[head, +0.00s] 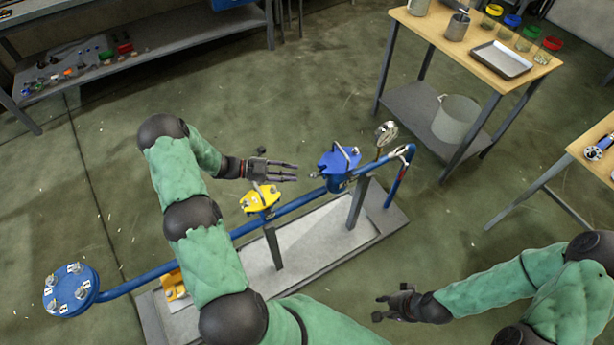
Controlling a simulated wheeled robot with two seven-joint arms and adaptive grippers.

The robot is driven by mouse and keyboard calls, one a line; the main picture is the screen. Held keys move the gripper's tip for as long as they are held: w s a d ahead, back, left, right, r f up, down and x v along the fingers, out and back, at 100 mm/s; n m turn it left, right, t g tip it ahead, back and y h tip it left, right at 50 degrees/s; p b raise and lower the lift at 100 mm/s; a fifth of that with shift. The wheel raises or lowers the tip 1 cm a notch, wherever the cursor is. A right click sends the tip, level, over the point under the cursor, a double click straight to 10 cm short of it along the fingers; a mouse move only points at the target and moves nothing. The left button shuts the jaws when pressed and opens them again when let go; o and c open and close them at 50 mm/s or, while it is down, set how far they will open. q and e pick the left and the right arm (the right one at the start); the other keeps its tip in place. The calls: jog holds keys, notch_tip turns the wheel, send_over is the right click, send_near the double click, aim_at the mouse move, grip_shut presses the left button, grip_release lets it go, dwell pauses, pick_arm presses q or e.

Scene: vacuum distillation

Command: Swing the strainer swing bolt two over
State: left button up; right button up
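A blue round cover (70,290) with several bolts and small white tags sits at the left end of the blue pipe (300,201). A blue lidded body (338,164) with metal fittings sits towards the pipe's right end, and a yellow body (260,200) sits left of it. I cannot tell which of these is the strainer, and the tag numbers are too small to read. My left gripper (282,164) is open and empty, above and behind the pipe between the yellow and blue bodies. My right gripper (380,307) is open and empty over the floor, front right.
The pipe stands on posts over a grey tray (398,216). A round gauge (387,132) rises near its right end. A wooden-topped table (440,28) with jars and a metal tray (501,60) stands at back right. A bucket (457,118) is on its lower shelf.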

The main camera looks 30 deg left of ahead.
aim_at(311, 175)
pick_arm(q)
jog(key=b+x, duration=0.1)
jog(key=x, duration=0.5)
grip_shut()
